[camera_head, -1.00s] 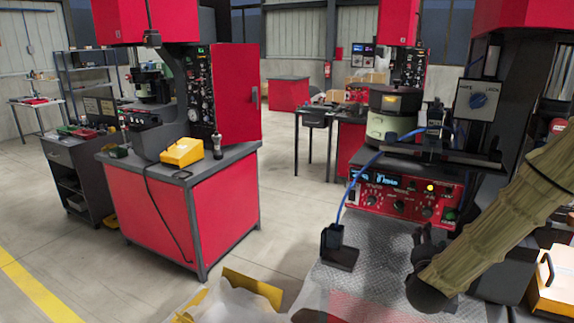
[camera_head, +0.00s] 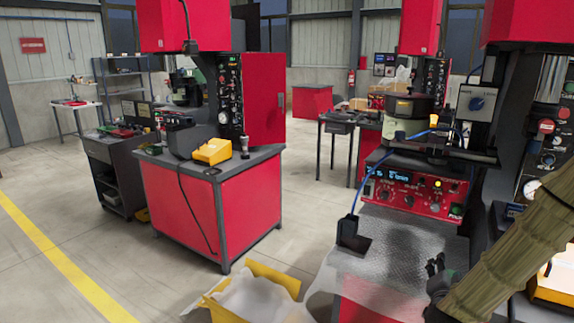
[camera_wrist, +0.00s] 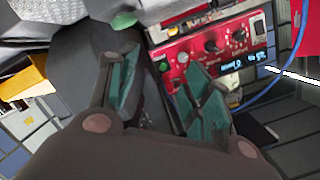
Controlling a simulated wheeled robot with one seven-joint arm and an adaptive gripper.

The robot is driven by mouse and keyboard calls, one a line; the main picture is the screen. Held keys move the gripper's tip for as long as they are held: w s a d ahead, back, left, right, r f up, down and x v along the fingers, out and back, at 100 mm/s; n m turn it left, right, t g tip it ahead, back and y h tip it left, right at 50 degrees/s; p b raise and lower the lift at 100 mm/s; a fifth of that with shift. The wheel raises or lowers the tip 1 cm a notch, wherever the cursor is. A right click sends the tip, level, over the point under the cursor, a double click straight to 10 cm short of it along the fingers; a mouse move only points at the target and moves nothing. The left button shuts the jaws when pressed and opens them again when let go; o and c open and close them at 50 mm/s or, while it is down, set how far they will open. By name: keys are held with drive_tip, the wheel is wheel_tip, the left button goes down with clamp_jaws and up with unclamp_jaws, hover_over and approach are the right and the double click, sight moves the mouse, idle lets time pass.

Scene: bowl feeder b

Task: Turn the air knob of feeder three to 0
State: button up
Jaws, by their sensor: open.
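The red feeder control panel (camera_head: 415,192) is right of centre in the head view, below the round bowl feeder (camera_head: 403,118). It has a lit blue display, several dark knobs and an amber light. In the wrist view the panel (camera_wrist: 202,47) appears tilted, with dark knobs (camera_wrist: 211,45) near its middle and upper right. I cannot read which one is the air knob. My gripper (camera_head: 437,268) is in front of and below the panel, over the right side of the metal plate. In the wrist view my gripper (camera_wrist: 158,65) is open and empty, its teal-padded fingers apart; the right finger overlaps the panel's lower edge.
A grey unit with a blue dial (camera_head: 477,103) stands above the panel's right end. A blue cable runs down to a dark block (camera_head: 349,232) on the metal plate (camera_head: 395,258). A yellow bin with plastic (camera_head: 258,290) is in front. Open floor lies left of it.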

drive_tip(key=s+a+f+n+g+y, duration=0.2)
drive_tip(key=s+a+f+n, duration=0.15)
drive_tip(key=s+f, duration=0.4)
drive_tip(key=s+a+f+n+g+y, duration=0.25)
drive_tip(key=s+a+f, duration=0.2)
drive_tip(key=f, duration=0.55)
drive_tip(key=s+a+f+n+g+y, duration=0.2)
drive_tip(key=s+a+f, duration=0.3)
drive_tip(key=f, duration=0.3)
drive_tip(key=s+a+f+n+g, duration=0.1)
drive_tip(key=s+a+f+g, duration=0.1)
drive_tip(key=s, duration=0.6)
drive_tip(key=s+a+f+n+g, duration=0.2)
drive_tip(key=s+f, duration=0.3)
drive_tip(key=s, duration=0.3)
drive_tip(key=s+a+f+n+g+y, duration=0.1)
drive_tip(key=s+a+f+n+g, duration=0.1)
drive_tip(key=s, duration=0.7)
wheel_tip(320, 180, down, 2)
drive_tip(key=shift+a+f+g, duration=0.1)
drive_tip(key=shift+a+g, duration=0.35)
drive_tip(key=shift+g, duration=0.4)
